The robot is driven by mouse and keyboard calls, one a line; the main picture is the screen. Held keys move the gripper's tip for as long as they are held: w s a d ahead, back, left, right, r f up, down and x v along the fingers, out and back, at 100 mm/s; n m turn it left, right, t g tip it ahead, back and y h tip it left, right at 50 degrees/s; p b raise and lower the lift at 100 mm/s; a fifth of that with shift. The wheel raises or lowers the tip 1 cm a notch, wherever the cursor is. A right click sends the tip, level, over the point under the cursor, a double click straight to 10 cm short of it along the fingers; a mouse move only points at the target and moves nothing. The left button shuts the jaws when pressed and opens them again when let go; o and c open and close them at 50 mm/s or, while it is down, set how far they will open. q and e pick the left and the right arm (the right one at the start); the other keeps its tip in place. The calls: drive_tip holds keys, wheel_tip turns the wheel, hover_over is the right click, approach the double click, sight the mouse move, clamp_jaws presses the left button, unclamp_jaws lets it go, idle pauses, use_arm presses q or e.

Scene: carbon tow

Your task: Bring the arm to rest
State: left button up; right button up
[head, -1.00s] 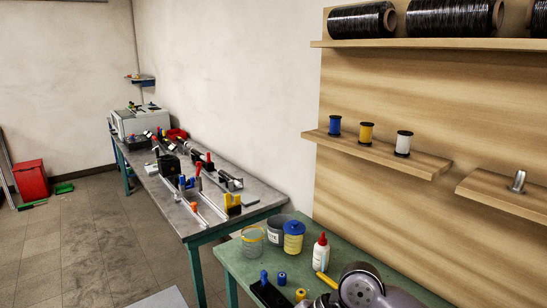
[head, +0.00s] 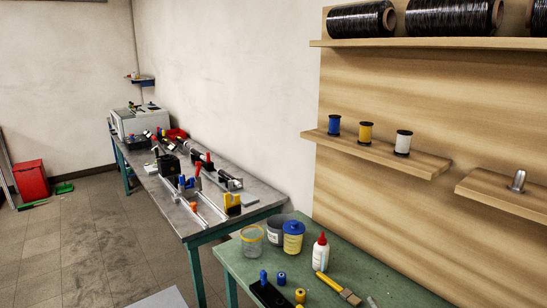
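Neither of my grippers shows in the head view, and no arm of mine is in clear sight. The green-topped table (head: 375,284) is at the lower right, partly cut off by the bottom edge. A brush with a yellow handle (head: 322,279) lies on it in plain view. Where my arms are and what my grippers hold cannot be seen.
The green table bears a white bottle with a red cap (head: 320,252), a yellow-and-blue jar (head: 293,237) and a clear tub (head: 251,240). A grey workbench (head: 257,199) with tools stands behind. A wooden shelf (head: 385,157) with three spools is at right.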

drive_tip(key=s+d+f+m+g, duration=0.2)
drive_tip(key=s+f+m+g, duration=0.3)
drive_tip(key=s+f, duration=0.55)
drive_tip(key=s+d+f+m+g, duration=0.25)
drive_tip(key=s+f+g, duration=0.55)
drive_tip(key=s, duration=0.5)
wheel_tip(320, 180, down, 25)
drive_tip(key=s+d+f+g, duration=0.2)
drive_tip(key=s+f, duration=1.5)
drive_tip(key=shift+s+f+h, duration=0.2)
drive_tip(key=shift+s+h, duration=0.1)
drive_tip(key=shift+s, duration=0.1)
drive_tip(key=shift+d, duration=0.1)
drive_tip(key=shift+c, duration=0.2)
